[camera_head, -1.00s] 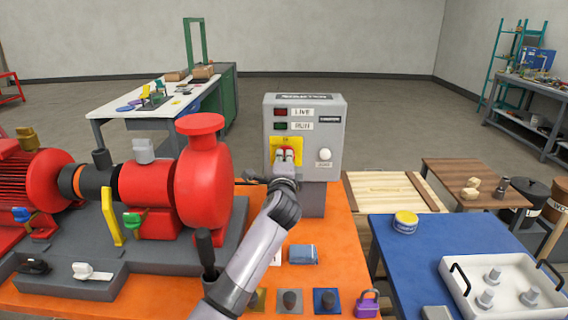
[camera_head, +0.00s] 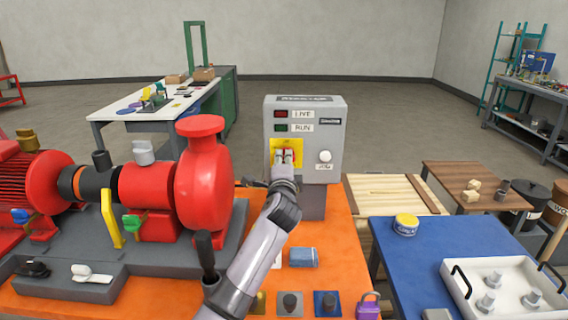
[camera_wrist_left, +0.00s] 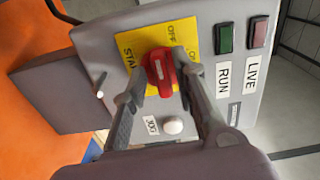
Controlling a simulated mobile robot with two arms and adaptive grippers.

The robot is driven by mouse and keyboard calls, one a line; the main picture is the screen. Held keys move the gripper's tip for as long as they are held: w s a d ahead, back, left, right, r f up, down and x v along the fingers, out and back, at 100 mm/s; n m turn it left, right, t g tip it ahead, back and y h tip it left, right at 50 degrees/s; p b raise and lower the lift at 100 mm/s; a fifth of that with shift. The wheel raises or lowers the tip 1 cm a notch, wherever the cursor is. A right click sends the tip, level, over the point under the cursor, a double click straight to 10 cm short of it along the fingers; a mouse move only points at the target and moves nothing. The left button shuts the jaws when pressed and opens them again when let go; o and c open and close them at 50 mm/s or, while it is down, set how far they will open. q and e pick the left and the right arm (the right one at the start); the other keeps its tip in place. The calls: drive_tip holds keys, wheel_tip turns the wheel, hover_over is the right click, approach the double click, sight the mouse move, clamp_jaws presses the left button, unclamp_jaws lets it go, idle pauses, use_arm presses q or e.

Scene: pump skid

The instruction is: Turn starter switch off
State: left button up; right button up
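The starter switch is a red knob (camera_wrist_left: 161,72) on a yellow plate (camera_wrist_left: 135,45) marked OFF and START, on the grey starter box (camera_head: 333,125). The red knob also shows in the head view (camera_head: 284,154). My left gripper (camera_wrist_left: 163,76) has one finger on each side of the knob, seemingly touching it. It also shows at the switch in the head view (camera_head: 284,158). In the wrist view the knob's grip runs roughly up and down; which label it points to is unclear. My right gripper is not in view.
The dull red LIVE lamp (camera_head: 280,114) and dark green RUN lamp (camera_head: 281,128) sit above the switch. A white JOG button (camera_head: 325,156) is beside it. The red pump (camera_head: 203,175) stands left of my arm. A blue table (camera_head: 455,247) is at the right.

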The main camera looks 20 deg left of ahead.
use_arm(q)
drive_tip(key=shift+o, duration=0.5)
drive_tip(key=shift+s, duration=0.15)
drive_tip(key=v, duration=1.1)
drive_tip(key=shift+s+d, duration=0.2)
drive_tip(key=shift+s, duration=0.15)
